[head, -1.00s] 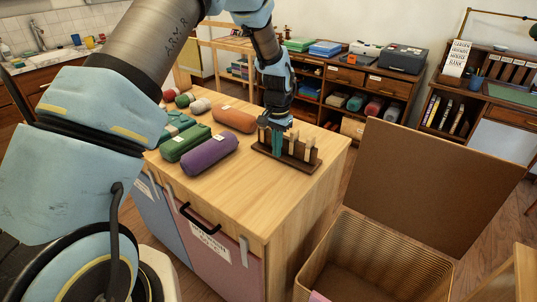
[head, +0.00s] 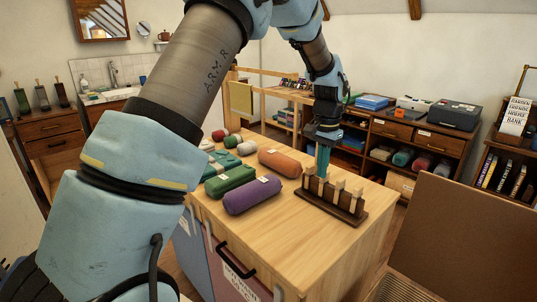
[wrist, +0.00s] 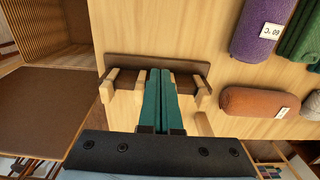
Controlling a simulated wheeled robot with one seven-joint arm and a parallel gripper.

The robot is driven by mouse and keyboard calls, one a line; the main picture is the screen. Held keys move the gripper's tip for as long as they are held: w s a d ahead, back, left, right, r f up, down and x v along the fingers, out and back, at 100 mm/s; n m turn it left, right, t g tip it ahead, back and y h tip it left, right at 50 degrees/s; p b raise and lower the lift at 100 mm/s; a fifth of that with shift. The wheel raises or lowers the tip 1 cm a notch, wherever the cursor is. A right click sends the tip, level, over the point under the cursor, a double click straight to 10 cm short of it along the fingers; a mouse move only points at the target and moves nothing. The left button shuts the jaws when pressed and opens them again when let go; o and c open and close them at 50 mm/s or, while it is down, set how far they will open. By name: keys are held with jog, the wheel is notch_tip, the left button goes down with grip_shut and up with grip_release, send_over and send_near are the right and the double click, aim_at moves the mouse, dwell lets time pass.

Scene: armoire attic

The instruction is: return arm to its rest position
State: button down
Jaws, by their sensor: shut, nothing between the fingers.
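My arm reaches from the left over the wooden cabinet top. My gripper (head: 322,168) points down above the small dark wooden rack with pale pegs (head: 335,196), at the rack's left part in the head view. In the wrist view the teal fingers (wrist: 157,72) lie together, shut with nothing between them, in front of the rack (wrist: 120,64). I cannot tell whether the fingertips touch the rack.
Rolled bundles lie left of the rack: orange (head: 280,162), purple (head: 252,194) and green (head: 231,180). A large box with a raised brown lid (head: 450,235) stands at right. Shelves (head: 425,140) line the back wall. The cabinet top's front (head: 290,240) is clear.

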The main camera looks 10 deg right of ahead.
jog(key=a+r+n, duration=0.3)
jog(key=a+n, duration=0.2)
jog(key=a, duration=1.6)
jog(key=s+a+n, duration=0.3)
jog(key=s+a, duration=0.1)
jog(key=a, duration=0.4)
jog(key=s+a+n+t, duration=0.1)
jog(key=s+a+n, duration=0.2)
jog(key=s+a, duration=0.2)
jog(key=a+f, duration=0.1)
jog(key=a, duration=0.2)
jog(key=shift+s+a+t, duration=0.25)
jog(key=shift+a+t, duration=0.05)
jog(key=shift+a, duration=0.05)
